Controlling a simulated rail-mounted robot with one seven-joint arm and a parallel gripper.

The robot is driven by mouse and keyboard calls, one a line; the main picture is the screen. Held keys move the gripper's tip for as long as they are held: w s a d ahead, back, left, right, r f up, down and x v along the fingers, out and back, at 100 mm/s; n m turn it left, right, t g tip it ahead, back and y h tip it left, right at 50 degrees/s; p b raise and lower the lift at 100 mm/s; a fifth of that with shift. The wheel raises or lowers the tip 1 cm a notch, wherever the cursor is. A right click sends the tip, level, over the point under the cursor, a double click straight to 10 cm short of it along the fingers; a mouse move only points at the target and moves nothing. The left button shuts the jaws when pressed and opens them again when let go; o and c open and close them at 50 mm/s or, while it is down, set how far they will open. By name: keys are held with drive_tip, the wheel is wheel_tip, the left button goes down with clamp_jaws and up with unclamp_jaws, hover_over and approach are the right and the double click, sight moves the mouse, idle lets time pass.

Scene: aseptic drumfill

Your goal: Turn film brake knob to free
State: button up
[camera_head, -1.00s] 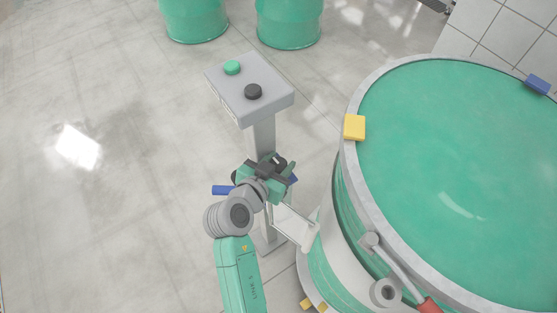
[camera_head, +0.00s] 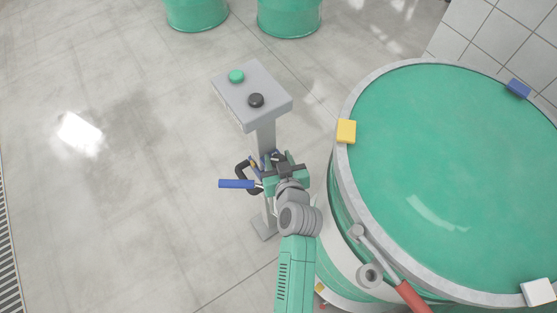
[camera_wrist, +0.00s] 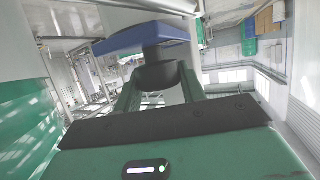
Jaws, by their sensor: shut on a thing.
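My gripper (camera_head: 279,164) is at the post of the grey pedestal, below its slanted top, with my arm coming from below. In the wrist view my gripper (camera_wrist: 160,92) has its two green fingers on either side of a dark rounded knob (camera_wrist: 160,74), and it is shut on it. A blue bar (camera_wrist: 145,36) lies just beyond the knob, joined to it by a short dark stem. In the head view my gripper mostly hides the knob. The knob's marks and its turned position cannot be read.
The grey pedestal top (camera_head: 271,92) carries a green button (camera_head: 236,77) and a black button (camera_head: 256,100). A blue lever handle (camera_head: 236,184) sticks out left of the post. A large green drum (camera_head: 440,180) stands close on the right. The floor at left is clear.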

drive_tip(key=shift+n+y+b, duration=0.6)
drive_tip(key=shift+y+b, duration=0.1)
drive_tip(key=shift+b, duration=0.1)
drive_tip(key=o, duration=1)
